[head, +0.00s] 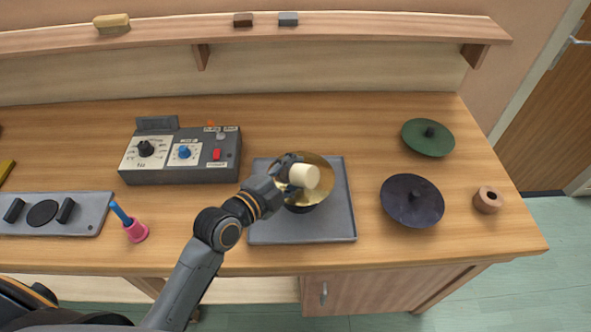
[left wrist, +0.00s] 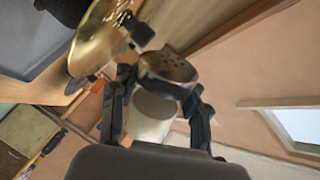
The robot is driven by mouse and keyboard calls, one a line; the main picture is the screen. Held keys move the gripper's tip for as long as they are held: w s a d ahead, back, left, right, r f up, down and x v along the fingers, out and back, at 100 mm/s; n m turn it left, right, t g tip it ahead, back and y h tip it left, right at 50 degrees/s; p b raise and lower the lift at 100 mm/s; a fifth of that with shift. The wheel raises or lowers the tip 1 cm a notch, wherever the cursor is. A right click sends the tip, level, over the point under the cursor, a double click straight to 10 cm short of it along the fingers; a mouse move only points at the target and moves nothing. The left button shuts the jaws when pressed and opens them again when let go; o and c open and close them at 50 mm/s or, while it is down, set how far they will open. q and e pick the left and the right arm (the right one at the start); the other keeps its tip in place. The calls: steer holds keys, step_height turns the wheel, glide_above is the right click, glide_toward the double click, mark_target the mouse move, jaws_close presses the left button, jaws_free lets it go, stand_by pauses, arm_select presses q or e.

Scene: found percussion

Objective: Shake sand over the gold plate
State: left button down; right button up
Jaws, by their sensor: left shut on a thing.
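The gold plate (head: 322,165) is a round, shiny disc above a grey tray (head: 262,229) in the middle of the bench. My left gripper (head: 291,172) is shut on a cream cylindrical shaker (head: 305,176) and holds it over the plate, partly hiding it. The shaker looks tipped well over on its side in the head view. In the left wrist view the shaker (left wrist: 150,112) sits between the fingers, its brownish end pierced with holes, and the gold plate (left wrist: 92,40) is beside it. I cannot make out sand on the plate. My right gripper is out of view.
A green disc (head: 428,138), a dark disc (head: 412,202) and a small clay pot (head: 487,200) are on the right. A shelf (head: 350,27) runs along the back.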

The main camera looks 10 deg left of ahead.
mark_target(316, 196)
arm_select(q)
steer(key=shift+s+d+p, duration=0.2)
steer(key=shift+d+p, duration=0.35)
steer(key=shift+d, duration=0.8)
steer(key=shift+s+d+p, duration=0.2)
steer(key=shift+d+p, duration=0.15)
steer(key=shift+d, duration=0.9)
steer(key=shift+w+d, duration=1.7)
steer(key=shift+w, duration=0.15)
steer(key=shift+p, duration=0.35)
